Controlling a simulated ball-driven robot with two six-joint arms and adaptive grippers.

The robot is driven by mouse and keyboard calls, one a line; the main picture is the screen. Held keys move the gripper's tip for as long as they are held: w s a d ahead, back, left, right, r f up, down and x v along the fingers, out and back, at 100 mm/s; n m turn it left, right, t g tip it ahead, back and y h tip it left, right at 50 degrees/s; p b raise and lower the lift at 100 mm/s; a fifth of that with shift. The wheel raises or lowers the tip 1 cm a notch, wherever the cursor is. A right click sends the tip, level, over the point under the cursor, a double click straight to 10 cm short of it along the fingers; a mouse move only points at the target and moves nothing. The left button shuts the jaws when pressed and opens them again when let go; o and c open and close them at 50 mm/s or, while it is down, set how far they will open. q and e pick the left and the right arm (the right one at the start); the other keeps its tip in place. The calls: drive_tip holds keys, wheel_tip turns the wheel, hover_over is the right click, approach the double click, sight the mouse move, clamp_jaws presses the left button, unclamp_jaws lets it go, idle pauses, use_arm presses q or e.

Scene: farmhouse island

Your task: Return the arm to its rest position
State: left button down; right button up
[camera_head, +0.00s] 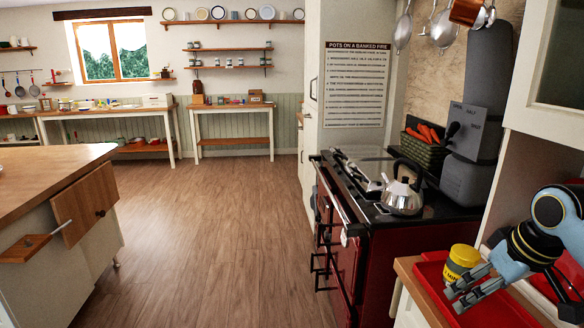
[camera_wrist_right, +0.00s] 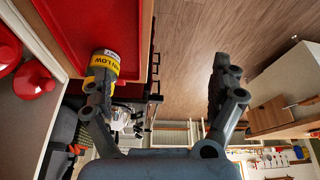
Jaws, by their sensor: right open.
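My right arm comes in from the right edge of the head view, and its gripper (camera_head: 456,300) is beside a yellow tin (camera_head: 461,262). In the right wrist view the two fingers of this gripper (camera_wrist_right: 163,80) are wide apart with nothing between them. The tin (camera_wrist_right: 105,64) shows there just beyond the tip of the left-hand finger; whether they touch I cannot tell. The tin stands upright at the red tray (camera_head: 428,277), which also shows in the wrist view (camera_wrist_right: 88,22). My left gripper is not in view.
The dark red range (camera_head: 385,262) with a steel kettle (camera_head: 402,192) stands left of the tray. Red round objects (camera_wrist_right: 35,77) are at the left of the wrist view. A wooden-topped island (camera_head: 45,172) is at far left. The floor (camera_head: 215,235) between is clear.

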drive_tip(key=s+a+m+h, duration=0.1)
drive_tip(key=s+a, duration=0.3)
drive_tip(key=s, duration=0.9)
drive_tip(key=s+a+m+h, duration=0.1)
drive_tip(key=s+a, duration=0.3)
drive_tip(key=s, duration=0.9)
drive_tip(key=s+d+f+g+b, duration=0.15)
drive_tip(key=f+b, duration=0.55)
drive_tip(key=f, duration=1.4)
drive_tip(key=s+d+f+g+b, duration=0.15)
drive_tip(key=f+b, duration=0.65)
drive_tip(key=f, duration=1.4)
use_arm(q)
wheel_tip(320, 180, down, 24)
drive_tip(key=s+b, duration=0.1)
drive_tip(key=b, duration=0.8)
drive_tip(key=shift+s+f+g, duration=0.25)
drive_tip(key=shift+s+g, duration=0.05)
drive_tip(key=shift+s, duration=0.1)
use_arm(e)
drive_tip(key=s+f, duration=1.8)
drive_tip(key=f, duration=0.4)
drive_tip(key=shift+s+d+f, duration=0.15)
drive_tip(key=shift+d+f, duration=0.25)
drive_tip(key=shift+d, duration=0.05)
